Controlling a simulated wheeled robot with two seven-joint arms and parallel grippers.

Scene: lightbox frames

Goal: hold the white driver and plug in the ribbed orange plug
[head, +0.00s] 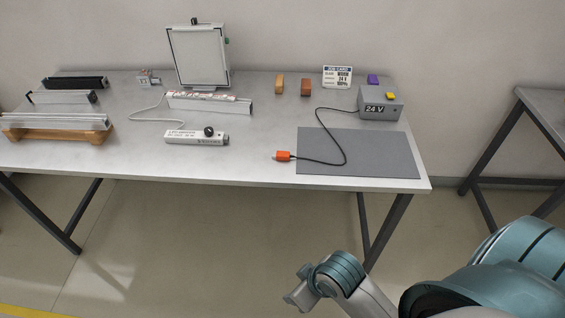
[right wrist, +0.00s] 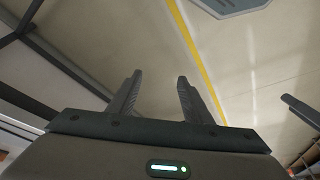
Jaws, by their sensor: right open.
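The white driver (head: 190,137) lies on the table near its front edge, left of the grey mat. A dark round part sits on its right half, and a pale cable runs from its left side. The ribbed orange plug (head: 283,156) lies at the left edge of the mat, on a black cable that leads to the grey 24 V box (head: 378,104). My right gripper (head: 297,290) is in front of the table, low and away from both. In the right wrist view its two fingers (right wrist: 157,95) are apart with nothing between them. My left gripper is in no view.
The grey mat (head: 360,151) is bare except for the cable. Behind the driver stand a light strip (head: 210,102) and a framed panel (head: 198,55). Orange and brown blocks (head: 279,84) and a job card (head: 337,76) stand at the back. Rails on a wooden stand (head: 60,134) lie left.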

